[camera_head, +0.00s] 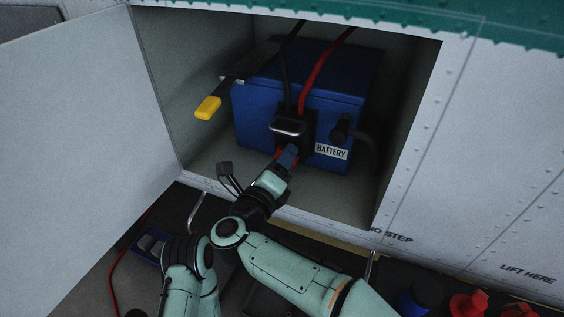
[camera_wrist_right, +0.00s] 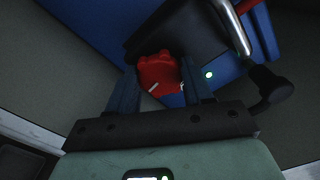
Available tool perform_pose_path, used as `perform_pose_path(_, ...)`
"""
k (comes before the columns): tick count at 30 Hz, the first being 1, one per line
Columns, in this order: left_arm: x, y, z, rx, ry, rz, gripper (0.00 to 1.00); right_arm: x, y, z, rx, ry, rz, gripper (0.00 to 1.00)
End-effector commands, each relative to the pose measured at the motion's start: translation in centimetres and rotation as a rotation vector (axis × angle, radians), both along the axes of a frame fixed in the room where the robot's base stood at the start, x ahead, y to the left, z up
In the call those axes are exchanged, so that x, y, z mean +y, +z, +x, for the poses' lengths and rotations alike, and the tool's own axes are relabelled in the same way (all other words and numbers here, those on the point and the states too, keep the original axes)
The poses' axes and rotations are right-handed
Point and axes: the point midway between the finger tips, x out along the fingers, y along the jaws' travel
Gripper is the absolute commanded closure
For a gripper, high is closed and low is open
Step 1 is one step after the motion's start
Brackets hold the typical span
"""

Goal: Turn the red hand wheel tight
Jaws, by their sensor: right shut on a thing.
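The red hand wheel (camera_wrist_right: 158,72) sits between the two fingers of my right gripper (camera_wrist_right: 159,78) in the right wrist view. It has a lobed rim and a pale mark on its face. In the head view most of the hand wheel is hidden by my right gripper (camera_head: 288,156), with only bits of red showing beside the fingers. The gripper is shut on the wheel. The wheel is at the black connector (camera_head: 293,122) with a metal bail handle, on the front of the blue battery (camera_head: 255,115). My left gripper is not in view.
The battery stands in an open bay with its door (camera_head: 80,110) swung to the left. A black cable and a red cable (camera_head: 320,70) run up from the connector. A yellow-ended strap (camera_head: 208,108) hangs left; a black fitting (camera_head: 341,130) sits right. Red items (camera_head: 468,304) lie lower right.

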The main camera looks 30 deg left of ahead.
Motion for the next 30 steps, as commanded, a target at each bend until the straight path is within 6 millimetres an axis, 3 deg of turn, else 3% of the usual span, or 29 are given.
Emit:
perform_pose_path(9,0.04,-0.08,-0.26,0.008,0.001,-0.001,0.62,-0.02,0.14,0.0,0.005,0.001,0.133,0.8)
perform_pose_path(26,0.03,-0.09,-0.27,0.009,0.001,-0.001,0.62,-0.02,0.14,-0.01,0.007,0.0,0.163,0.8)
perform_pose_path(27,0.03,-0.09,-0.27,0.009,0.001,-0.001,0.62,-0.02,0.14,-0.01,0.007,0.0,0.163,0.43)
perform_pose_path(29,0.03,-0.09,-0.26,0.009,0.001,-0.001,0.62,-0.01,0.13,-0.01,0.007,0.0,0.163,0.26)
perform_pose_path(30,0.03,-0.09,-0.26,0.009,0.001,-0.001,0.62,-0.01,0.12,-0.01,0.008,0.0,0.162,0.26)
